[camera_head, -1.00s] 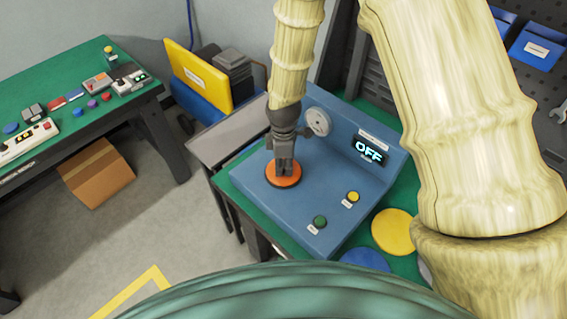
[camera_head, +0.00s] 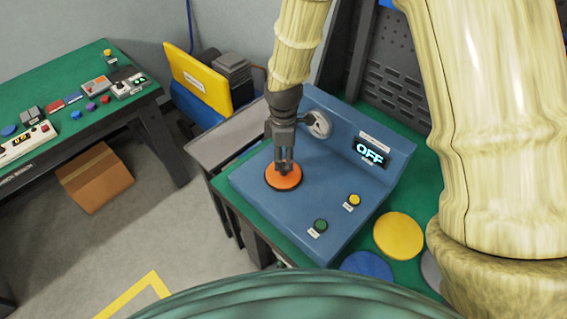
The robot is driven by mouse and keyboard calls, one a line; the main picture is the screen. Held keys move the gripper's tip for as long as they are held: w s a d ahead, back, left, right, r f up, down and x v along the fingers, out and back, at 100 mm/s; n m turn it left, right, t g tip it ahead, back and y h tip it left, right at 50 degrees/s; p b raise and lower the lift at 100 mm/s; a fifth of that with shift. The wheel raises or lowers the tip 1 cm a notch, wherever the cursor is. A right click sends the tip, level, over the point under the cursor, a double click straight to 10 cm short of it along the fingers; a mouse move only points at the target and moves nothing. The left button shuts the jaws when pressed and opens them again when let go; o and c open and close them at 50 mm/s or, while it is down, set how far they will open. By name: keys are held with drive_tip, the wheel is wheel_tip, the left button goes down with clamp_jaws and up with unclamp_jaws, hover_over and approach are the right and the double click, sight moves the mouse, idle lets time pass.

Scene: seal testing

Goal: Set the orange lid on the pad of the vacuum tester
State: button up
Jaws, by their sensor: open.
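The orange lid (camera_head: 284,179) lies flat on the blue vacuum tester (camera_head: 262,203), on the left part of its top. The pad is not visible; the lid covers that spot. My gripper (camera_head: 285,168) points down just above the middle of the lid, with its fingers open. Whether the fingertips touch the lid I cannot tell. The tester's display (camera_head: 370,153) reads OFF. A round gauge (camera_head: 319,125) sits on its back panel, partly behind my gripper. A green button (camera_head: 320,226) and a yellow button (camera_head: 354,200) are on its front right.
A yellow disc (camera_head: 398,236), a blue disc (camera_head: 367,265) and a grey disc (camera_head: 431,269) lie on the green bench right of the tester. A second green table (camera_head: 60,80) with several devices stands at left. A cardboard box (camera_head: 95,180) is on the floor.

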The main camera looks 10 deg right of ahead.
sight(284, 165)
wheel_tip(284, 165, up, 7)
drive_tip(key=b, duration=0.1)
drive_tip(key=shift+b, duration=0.35)
idle(0.3)
